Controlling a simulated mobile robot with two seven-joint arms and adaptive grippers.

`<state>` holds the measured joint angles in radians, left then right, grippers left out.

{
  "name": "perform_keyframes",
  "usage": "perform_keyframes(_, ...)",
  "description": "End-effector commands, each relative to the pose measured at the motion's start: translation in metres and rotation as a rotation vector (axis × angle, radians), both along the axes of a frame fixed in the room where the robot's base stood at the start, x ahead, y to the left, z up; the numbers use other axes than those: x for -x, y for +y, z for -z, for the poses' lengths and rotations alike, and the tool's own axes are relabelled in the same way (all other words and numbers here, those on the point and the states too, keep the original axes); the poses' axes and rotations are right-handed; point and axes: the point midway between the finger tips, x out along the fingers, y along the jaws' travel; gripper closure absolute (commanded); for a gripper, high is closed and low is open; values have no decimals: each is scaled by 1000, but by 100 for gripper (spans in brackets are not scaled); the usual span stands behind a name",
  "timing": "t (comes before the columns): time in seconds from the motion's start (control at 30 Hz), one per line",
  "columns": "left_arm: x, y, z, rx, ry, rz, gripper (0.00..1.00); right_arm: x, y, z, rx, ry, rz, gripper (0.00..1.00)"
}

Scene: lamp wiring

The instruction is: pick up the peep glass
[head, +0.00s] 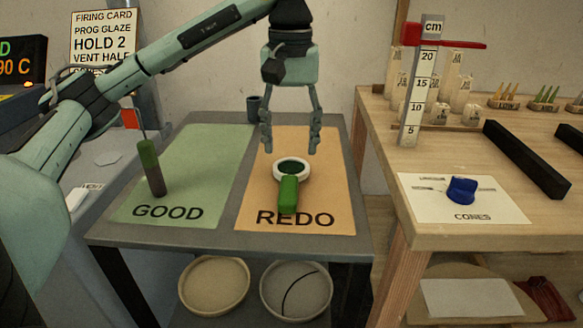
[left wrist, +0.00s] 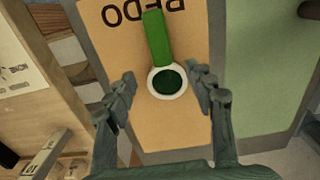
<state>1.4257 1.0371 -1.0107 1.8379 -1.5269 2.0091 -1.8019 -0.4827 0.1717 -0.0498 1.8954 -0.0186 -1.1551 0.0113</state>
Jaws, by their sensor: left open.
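The peep glass (head: 291,171) has a white ring around a dark green lens and a green handle (head: 288,195). It lies on the orange REDO mat (head: 325,185), with its handle toward the front edge. My left gripper (head: 290,145) is open and empty above the peep glass, pointing down. In the left wrist view the ring of the peep glass (left wrist: 167,82) shows between the two spread fingers (left wrist: 165,92), with no finger seen touching it. My right gripper is not in view.
A small dark cup (head: 254,108) stands at the back. The wooden table (head: 385,140) at right holds a cm gauge (head: 417,95) and a blue object (head: 462,189) on the CONES card.

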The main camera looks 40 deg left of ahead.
Motion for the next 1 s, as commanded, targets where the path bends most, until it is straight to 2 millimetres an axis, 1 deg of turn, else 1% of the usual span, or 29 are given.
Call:
perform_keyframes(0.3,-2,2,32,-1,3,-1,47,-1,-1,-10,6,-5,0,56)
perform_keyframes(0.47,-8,8,54,-2,3,-3,47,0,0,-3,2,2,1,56)
perform_keyframes(0.53,-8,9,65,-1,4,0,47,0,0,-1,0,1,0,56)
perform_keyframes(0.6,-8,8,72,-1,3,0,47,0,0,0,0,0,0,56)
perform_keyframes(0.7,-9,8,77,0,0,0,47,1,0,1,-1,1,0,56)
perform_keyframes(0.9,-9,8,78,0,0,0,47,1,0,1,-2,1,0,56)
perform_keyframes(0.97,-9,8,78,0,0,0,53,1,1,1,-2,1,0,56)
perform_keyframes(1.0,-9,8,78,0,0,0,58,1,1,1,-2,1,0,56)
